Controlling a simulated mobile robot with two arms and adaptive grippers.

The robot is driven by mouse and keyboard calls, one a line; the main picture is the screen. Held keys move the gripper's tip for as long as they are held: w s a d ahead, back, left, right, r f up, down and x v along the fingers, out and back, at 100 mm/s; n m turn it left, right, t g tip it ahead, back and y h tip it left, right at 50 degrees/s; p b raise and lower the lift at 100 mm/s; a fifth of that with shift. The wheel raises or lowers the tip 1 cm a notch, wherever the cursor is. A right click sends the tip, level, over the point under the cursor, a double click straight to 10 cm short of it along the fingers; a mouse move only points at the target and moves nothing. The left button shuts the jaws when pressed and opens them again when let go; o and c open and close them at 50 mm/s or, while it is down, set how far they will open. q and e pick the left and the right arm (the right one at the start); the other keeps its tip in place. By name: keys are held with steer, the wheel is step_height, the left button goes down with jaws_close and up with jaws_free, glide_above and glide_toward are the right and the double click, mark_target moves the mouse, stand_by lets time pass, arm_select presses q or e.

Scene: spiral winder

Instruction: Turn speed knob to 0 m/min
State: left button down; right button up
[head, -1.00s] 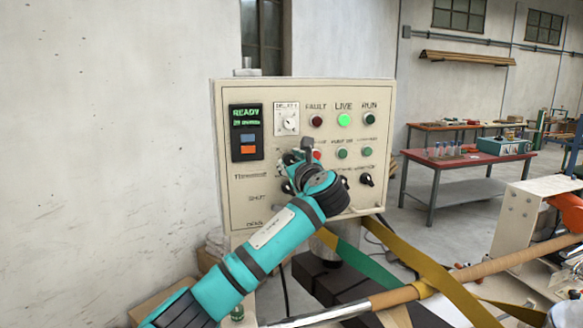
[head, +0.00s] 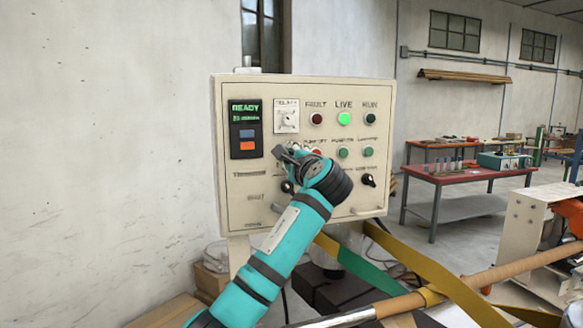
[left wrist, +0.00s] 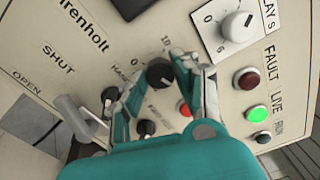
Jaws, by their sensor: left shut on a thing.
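The cream control panel (head: 235,190) stands upright with a small display (head: 245,115) that reads READY in green; the line under it is too small to read. In the left wrist view a round black knob (left wrist: 160,74) sits beside a scale marked 0 and 10; its own name is not readable. My left gripper (head: 287,153) is at the panel's middle, left of centre, and hides this knob in the head view. In the left wrist view the gripper (left wrist: 158,80) has a finger on each side of the knob and is shut on it. My right gripper is out of view.
A white delay dial (head: 286,117) sits just above the gripper. Fault, live and run lamps are to its right; the live lamp (head: 344,119) is lit green. More black knobs (head: 368,180) and a lever (left wrist: 75,118) are close by. Yellow straps (head: 420,272) run below right.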

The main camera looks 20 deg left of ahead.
arm_select(q)
steer(key=m+b, duration=0.4)
steer(key=m, duration=2.7)
steer(key=shift+d+f+m, duration=0.1)
steer(key=shift+m, duration=0.2)
stand_by(0.5)
stand_by(0.3)
steer(key=c, duration=1)
jaws_free()
steer(key=shift+w, duration=0.1)
